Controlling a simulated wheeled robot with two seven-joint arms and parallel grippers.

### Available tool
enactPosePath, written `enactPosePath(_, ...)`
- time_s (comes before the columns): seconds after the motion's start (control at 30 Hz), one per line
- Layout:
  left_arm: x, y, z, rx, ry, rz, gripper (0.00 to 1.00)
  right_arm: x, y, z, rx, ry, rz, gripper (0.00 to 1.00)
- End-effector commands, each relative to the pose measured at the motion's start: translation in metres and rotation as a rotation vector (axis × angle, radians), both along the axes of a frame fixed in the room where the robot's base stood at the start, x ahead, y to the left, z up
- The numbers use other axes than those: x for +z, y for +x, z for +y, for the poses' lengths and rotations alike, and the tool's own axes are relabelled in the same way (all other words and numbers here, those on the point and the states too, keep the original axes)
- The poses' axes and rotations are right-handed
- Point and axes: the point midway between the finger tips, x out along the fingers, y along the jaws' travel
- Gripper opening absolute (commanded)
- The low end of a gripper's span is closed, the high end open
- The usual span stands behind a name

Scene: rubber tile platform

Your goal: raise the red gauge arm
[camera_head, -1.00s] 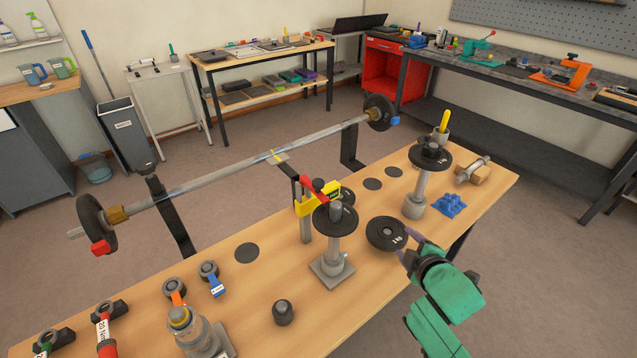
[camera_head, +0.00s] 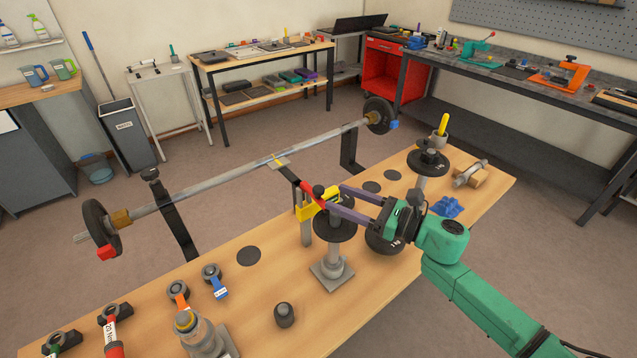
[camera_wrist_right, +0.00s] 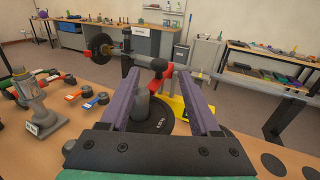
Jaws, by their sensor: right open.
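The red gauge arm (camera_head: 311,189) slants across the yellow gauge body (camera_head: 306,212) on a grey post, under the black strip at the bar's middle. My left gripper is not in view.
A post with a black plate (camera_head: 333,230) stands just below my fingers. Another black plate (camera_head: 383,245) lies partly hidden under my gripper. A loaded barbell (camera_head: 220,174) spans behind the gauge. A second plate post (camera_head: 428,163) stands right. Bare table (camera_head: 262,285) shows in front.

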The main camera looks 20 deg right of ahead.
Motion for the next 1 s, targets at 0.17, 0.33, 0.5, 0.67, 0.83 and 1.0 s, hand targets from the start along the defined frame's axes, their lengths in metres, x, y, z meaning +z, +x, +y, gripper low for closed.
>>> enactPosePath(0.17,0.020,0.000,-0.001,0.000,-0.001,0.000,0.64,0.007,0.029,0.029,0.002,0.001,-0.004,0.63)
enactPosePath(0.33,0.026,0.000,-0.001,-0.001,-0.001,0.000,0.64,0.003,0.045,0.044,0.000,0.001,0.000,0.63)
enactPosePath(0.5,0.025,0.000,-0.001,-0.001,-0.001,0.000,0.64,0.000,0.047,0.046,0.001,0.001,0.001,0.63)
enactPosePath(0.67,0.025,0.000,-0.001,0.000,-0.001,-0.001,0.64,0.000,0.047,0.046,0.001,0.001,0.001,0.40)
enactPosePath(0.83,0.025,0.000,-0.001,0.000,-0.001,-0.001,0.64,0.000,0.046,0.046,0.001,0.001,0.001,0.00)
enactPosePath(1.0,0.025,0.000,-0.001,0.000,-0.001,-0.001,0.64,0.000,0.046,0.046,0.001,0.001,0.001,0.00)
